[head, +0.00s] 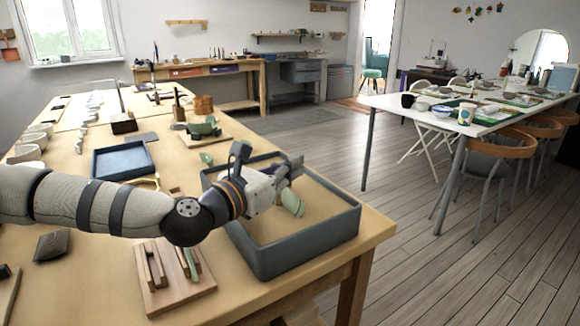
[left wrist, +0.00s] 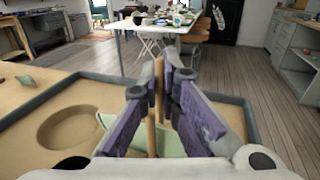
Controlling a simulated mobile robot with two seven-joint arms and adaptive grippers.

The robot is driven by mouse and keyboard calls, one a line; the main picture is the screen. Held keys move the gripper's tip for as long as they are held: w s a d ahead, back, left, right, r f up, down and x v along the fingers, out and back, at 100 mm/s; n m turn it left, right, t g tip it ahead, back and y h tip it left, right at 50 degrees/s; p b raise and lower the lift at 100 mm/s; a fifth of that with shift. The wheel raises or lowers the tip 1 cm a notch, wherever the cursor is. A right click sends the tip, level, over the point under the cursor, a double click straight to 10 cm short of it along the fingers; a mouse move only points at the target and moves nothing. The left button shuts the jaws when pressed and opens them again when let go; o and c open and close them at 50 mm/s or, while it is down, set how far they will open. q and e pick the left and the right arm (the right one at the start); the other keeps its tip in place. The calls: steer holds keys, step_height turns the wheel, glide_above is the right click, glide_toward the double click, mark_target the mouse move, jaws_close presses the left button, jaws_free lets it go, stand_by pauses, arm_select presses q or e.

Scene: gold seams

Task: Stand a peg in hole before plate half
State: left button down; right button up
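My left gripper (head: 292,168) is over the grey-blue sand tray (head: 308,250) at the table's right end. In the left wrist view its purple fingers (left wrist: 160,75) are closed around a thin upright wooden peg (left wrist: 158,88). The peg's lower part shows below the fingers, in front of a pale green plate half (left wrist: 172,142). I cannot tell whether its lower end touches the sand. The plate half also shows in the head view (head: 293,203), just under the gripper, tilted in the sand. The peg is hidden in the head view. My right gripper is not in view.
A round hollow (left wrist: 72,130) lies in the sand left of the plate half. A wooden rack (head: 175,284) with slotted pieces stands in front of the tray. A dark blue tray (head: 122,174), a dark block (head: 52,246) and pottery pieces occupy the table.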

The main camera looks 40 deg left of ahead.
arm_select(q)
steer(key=shift+f, duration=0.15)
steer(key=shift+f, duration=0.1)
stand_by(0.4)
steer(key=shift+f, duration=0.2)
stand_by(0.4)
steer(key=c, duration=1.7)
jaws_free()
steer(key=shift+o, duration=0.2)
steer(key=o, duration=0.4)
steer(key=shift+r, duration=0.1)
steer(key=shift+r, duration=0.1)
